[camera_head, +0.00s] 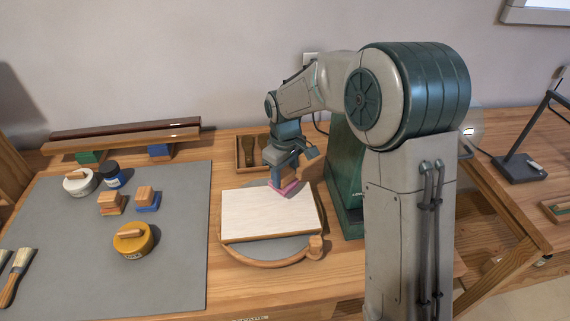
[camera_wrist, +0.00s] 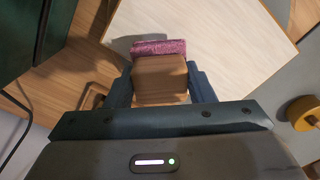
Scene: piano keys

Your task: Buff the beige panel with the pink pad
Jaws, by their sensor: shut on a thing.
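The beige panel (camera_head: 262,218) lies flat on a round grey turntable with a wooden rim (camera_head: 262,262) on the bench. My gripper (camera_head: 284,176) is over the panel's far right part, shut on the wooden block of the pink pad (camera_head: 284,189). In the wrist view, my gripper (camera_wrist: 160,85) has its blue fingers on both sides of the wooden block, and the pink pad (camera_wrist: 158,47) shows beyond it against the panel (camera_wrist: 215,25). The pad is at the panel's surface; I cannot tell whether it presses on it.
A grey mat (camera_head: 170,270) on the left holds two wooden-topped blocks (camera_head: 111,203), a yellow tin (camera_head: 133,240), a white tin (camera_head: 79,182) and a dark blue jar (camera_head: 112,175). A wooden tray (camera_head: 246,152) stands behind the panel. A green stand (camera_head: 344,170) is close on the right.

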